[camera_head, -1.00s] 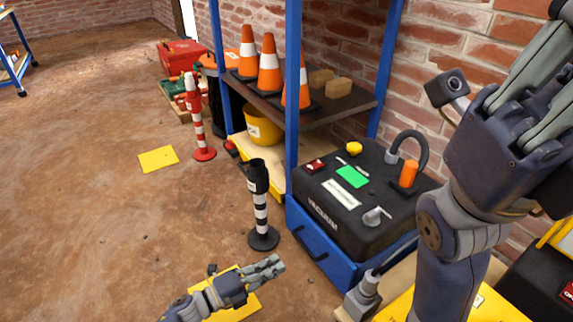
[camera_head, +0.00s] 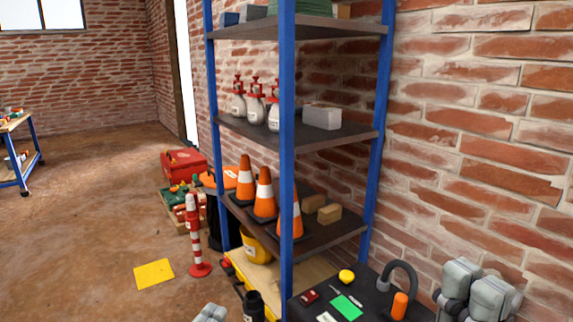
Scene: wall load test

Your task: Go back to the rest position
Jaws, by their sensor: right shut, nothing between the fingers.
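My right gripper (camera_head: 478,290) shows at the bottom right edge of the head view, in front of the brick wall. Its grey fingers are shut with nothing between them, and the rest of its arm is out of the picture. Only a grey tip of my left gripper (camera_head: 210,313) shows at the bottom edge, too little to tell whether it is open or shut. Neither gripper is seen holding anything.
A blue-framed shelf (camera_head: 287,150) stands in the middle, with orange cones (camera_head: 264,192), spray bottles (camera_head: 256,105) and a grey block (camera_head: 322,117). A red-white post (camera_head: 195,235) and yellow floor mark (camera_head: 154,273) lie left. Floor left is mostly clear.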

